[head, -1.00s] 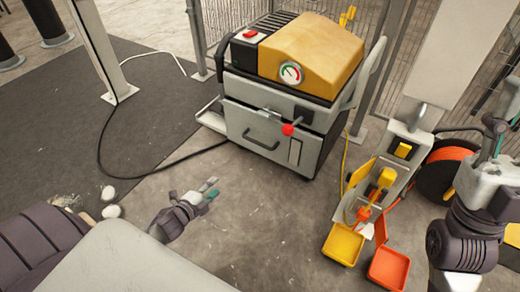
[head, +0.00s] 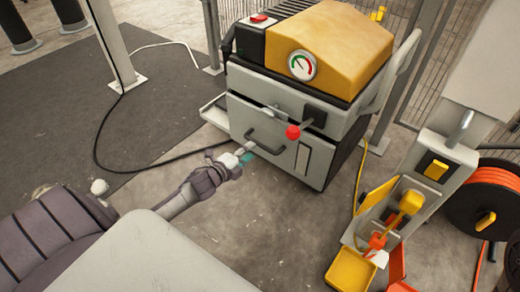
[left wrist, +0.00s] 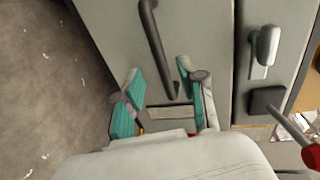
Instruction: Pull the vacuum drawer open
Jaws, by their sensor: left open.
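The vacuum machine (head: 310,85) has a yellow hood, a round gauge and a pale drawer front with a dark bar handle (head: 265,142). The drawer front looks flush with the body. My left gripper (head: 241,153) is open and empty just in front of the drawer, at the handle's left end. In the left wrist view, its teal-padded fingers (left wrist: 161,93) stand apart. The bar handle (left wrist: 153,45) runs up the picture between and beyond them, its lower end near the right finger. I cannot tell whether they touch. My right gripper is not in view.
A red-knobbed lever (head: 293,132) sticks out above and right of the handle. A silver latch (left wrist: 266,46) shows in the left wrist view. A black cable (head: 150,167) crosses the floor at left. A stand with a yellow tray (head: 350,270) and an orange reel are at right.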

